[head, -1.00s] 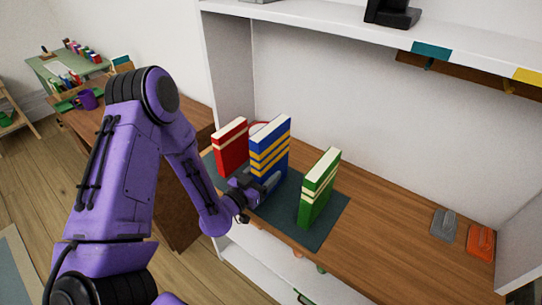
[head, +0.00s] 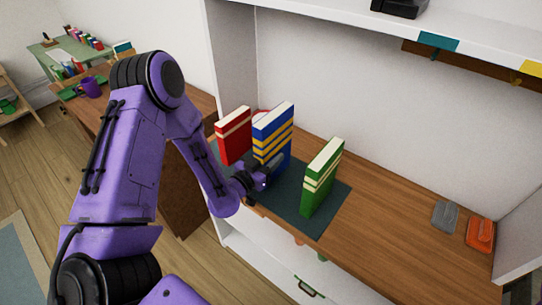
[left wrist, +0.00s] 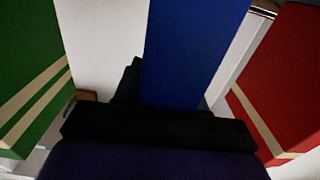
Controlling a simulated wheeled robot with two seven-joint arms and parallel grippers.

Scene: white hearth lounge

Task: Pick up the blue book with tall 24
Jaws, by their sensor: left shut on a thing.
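The blue book (head: 273,133), with yellow bands, stands upright on a dark mat (head: 296,222) between a red book and a green book. My left gripper (head: 268,175) is at the lower part of its near side, shut on it. In the left wrist view the blue book (left wrist: 195,50) runs straight up from between the dark fingers. The fingertips are partly hidden there. I cannot tell whether the book's bottom touches the mat. My right gripper is not in view.
The red book (head: 234,135) stands close on the left, the green book (head: 322,178) on the right with a gap. A white shelf (head: 470,50) overhangs the wooden surface (head: 395,210). A grey item (head: 445,215) and an orange item (head: 481,234) lie at the right; wood between is clear.

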